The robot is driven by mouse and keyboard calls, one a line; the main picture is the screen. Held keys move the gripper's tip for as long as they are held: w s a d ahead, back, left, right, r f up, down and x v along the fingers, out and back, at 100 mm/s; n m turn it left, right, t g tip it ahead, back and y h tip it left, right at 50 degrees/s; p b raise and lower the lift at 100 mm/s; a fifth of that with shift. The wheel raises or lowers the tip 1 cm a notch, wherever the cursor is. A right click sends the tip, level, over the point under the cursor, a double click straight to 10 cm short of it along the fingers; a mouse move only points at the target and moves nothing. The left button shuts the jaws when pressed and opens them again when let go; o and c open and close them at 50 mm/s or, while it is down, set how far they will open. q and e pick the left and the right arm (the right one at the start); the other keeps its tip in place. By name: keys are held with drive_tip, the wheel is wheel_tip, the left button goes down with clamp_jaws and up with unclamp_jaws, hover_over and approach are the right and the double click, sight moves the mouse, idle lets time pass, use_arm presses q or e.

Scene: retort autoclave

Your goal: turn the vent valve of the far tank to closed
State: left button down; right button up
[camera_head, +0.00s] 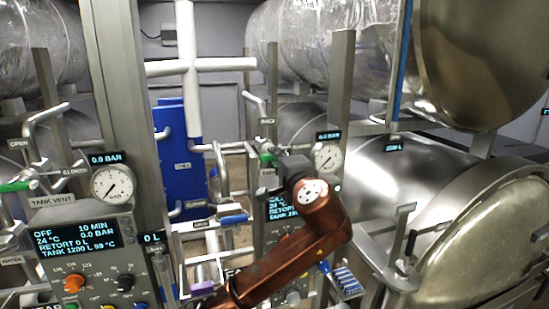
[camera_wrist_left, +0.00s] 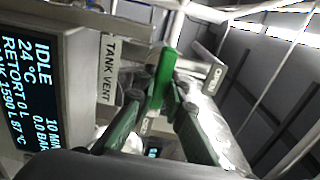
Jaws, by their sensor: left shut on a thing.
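The far tank's vent valve has a green handle (camera_head: 267,158), partly hidden behind my left gripper (camera_head: 276,164) in the head view. In the left wrist view the green handle (camera_wrist_left: 164,68) stands between the two fingers of my left gripper (camera_wrist_left: 163,92), which is shut on it. A TANK VENT plate (camera_wrist_left: 110,70) is beside the handle, and an OPEN plate (camera_wrist_left: 214,78) lies to its right. A further small plate between the fingers is too small to read. My right gripper is in neither view.
The far control panel (camera_head: 284,208) and its pressure gauge (camera_head: 327,157) stand close to my left gripper. The near panel (camera_head: 85,245) has its own green vent handle (camera_head: 16,186) at the left. Pipes and a steel post (camera_head: 128,100) crowd the left side; the round retort door (camera_head: 485,240) is at right.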

use_arm(q)
drive_tip(key=shift+f, duration=0.1)
drive_tip(key=c, duration=2)
unclamp_jaws()
drive_tip(key=shift+o, duration=0.2)
drive_tip(key=shift+s, duration=0.1)
drive_tip(key=v, duration=1.1)
drive_tip(key=shift+s+d, duration=0.2)
drive_tip(key=shift+s, duration=0.15)
